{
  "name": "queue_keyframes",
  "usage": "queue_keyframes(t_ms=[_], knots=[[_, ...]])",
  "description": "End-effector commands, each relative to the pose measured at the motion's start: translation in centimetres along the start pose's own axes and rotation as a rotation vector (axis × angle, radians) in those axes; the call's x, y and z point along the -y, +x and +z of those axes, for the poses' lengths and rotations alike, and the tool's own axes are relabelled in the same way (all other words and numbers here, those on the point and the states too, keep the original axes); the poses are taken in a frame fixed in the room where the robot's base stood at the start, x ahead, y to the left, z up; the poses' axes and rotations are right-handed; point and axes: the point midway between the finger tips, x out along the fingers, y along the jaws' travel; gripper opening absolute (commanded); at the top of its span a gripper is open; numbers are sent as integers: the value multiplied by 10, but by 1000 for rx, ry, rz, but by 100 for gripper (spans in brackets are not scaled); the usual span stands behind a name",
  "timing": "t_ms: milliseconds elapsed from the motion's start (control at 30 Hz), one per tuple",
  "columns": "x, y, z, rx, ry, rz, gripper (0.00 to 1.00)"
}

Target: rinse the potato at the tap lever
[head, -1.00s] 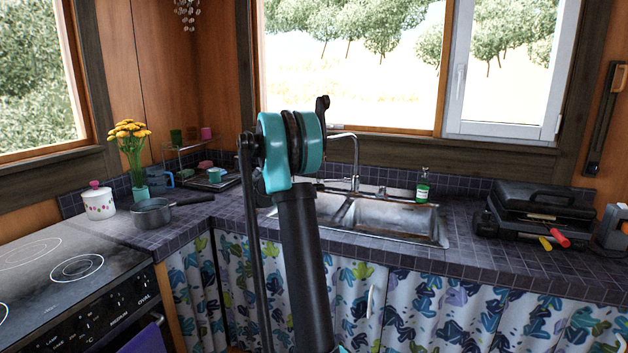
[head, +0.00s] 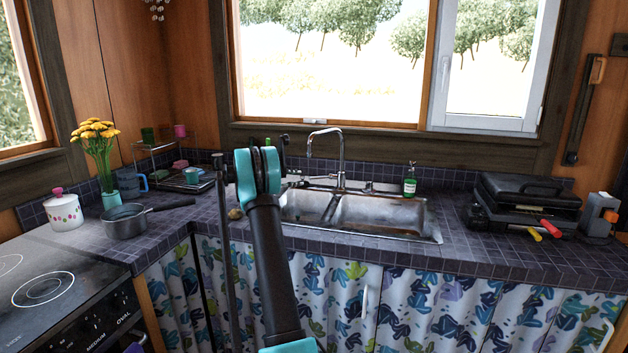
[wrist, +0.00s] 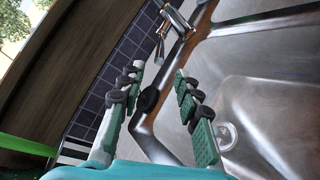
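A small brown lump (head: 235,213), likely the potato, lies on the tiled counter just left of the sink, beside my arm. The steel sink (head: 385,215) has two basins and a tall curved tap (head: 341,160) behind it; the tap's lever is too small to make out surely. In the wrist view my gripper (wrist: 158,74) is open, with no potato seen between its fingers. It hangs over the sink's rim, with the tap (wrist: 172,22) beyond the fingertips and a basin (wrist: 265,110) to the right.
A green soap bottle (head: 410,180) stands behind the sink at right. A black grill (head: 525,203) sits on the right counter. A saucepan (head: 127,220), a lidded pot (head: 64,210) and a flower vase (head: 110,196) stand left, near the stove (head: 60,300).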

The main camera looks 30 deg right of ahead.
Motion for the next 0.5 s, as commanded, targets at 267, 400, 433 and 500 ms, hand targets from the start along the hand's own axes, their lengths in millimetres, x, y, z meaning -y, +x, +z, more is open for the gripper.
queue_keyframes(t_ms=[267, 400, 433, 500], knots=[[1, 57, 1, 2, 0, -1, 34], [0, 81, 0, 2, 0, -1, 34], [0, 86, 0, 1, 0, -1, 34], [0, 95, 0, 1, 0, 0, 34]])
